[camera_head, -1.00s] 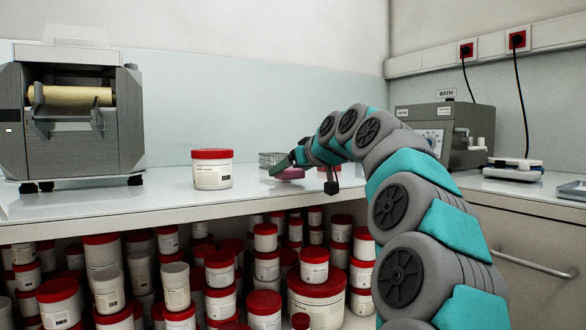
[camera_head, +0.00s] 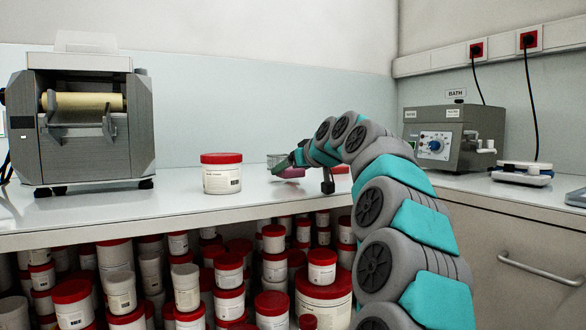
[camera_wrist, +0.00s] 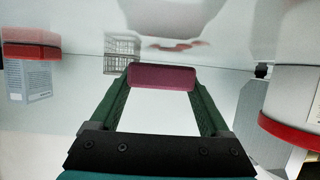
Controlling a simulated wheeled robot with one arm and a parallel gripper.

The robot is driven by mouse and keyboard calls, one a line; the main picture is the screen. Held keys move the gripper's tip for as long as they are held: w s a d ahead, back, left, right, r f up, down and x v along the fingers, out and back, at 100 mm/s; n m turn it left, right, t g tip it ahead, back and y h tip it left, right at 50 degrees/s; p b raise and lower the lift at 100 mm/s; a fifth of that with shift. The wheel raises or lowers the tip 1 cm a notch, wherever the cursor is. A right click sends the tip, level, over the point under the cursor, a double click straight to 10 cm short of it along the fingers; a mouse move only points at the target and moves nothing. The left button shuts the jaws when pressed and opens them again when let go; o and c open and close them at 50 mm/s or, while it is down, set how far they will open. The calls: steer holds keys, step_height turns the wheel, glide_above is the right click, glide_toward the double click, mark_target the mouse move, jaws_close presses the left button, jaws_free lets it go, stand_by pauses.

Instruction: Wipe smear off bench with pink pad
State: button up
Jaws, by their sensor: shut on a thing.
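My gripper (camera_head: 291,171) is shut on the pink pad (camera_head: 293,173), at the far side of the bench (camera_head: 130,203). In the wrist view the pad (camera_wrist: 162,77) spans the gap between the green fingers of my gripper (camera_wrist: 162,80). I cannot tell whether the pad touches the bench. A reddish streak (camera_wrist: 178,46), which looks like the smear, shows just beyond the pad in the wrist view. In the head view I cannot make out the smear clearly; my arm hides part of the bench there.
A red-lidded white jar (camera_head: 221,175) stands left of my gripper. A small wire basket (camera_wrist: 122,45) is close beyond the pad. A roller mill (camera_head: 90,125) stands at the left and a bath unit (camera_head: 452,138) at the right. Many jars fill the shelf below.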

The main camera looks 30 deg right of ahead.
steer(key=shift+w+a+f, duration=0.15)
steer(key=shift+w+f, duration=0.05)
steer(key=shift+f, duration=0.2)
steer(key=shift+w+a+f, duration=0.1)
steer(key=shift+w+f, duration=0.05)
steer(key=shift+f, duration=0.25)
steer(key=shift+w+r+p, duration=0.1)
steer(key=shift+r+p, duration=0.4)
steer(key=shift+r, duration=0.05)
steer(key=shift+r+p, duration=1.7)
steer(key=shift+r, duration=1)
steer(key=shift+d+r, duration=0.1)
steer(key=shift+r+p, duration=1.25)
steer(key=shift+r, duration=0.25)
steer(key=shift+f, duration=0.1)
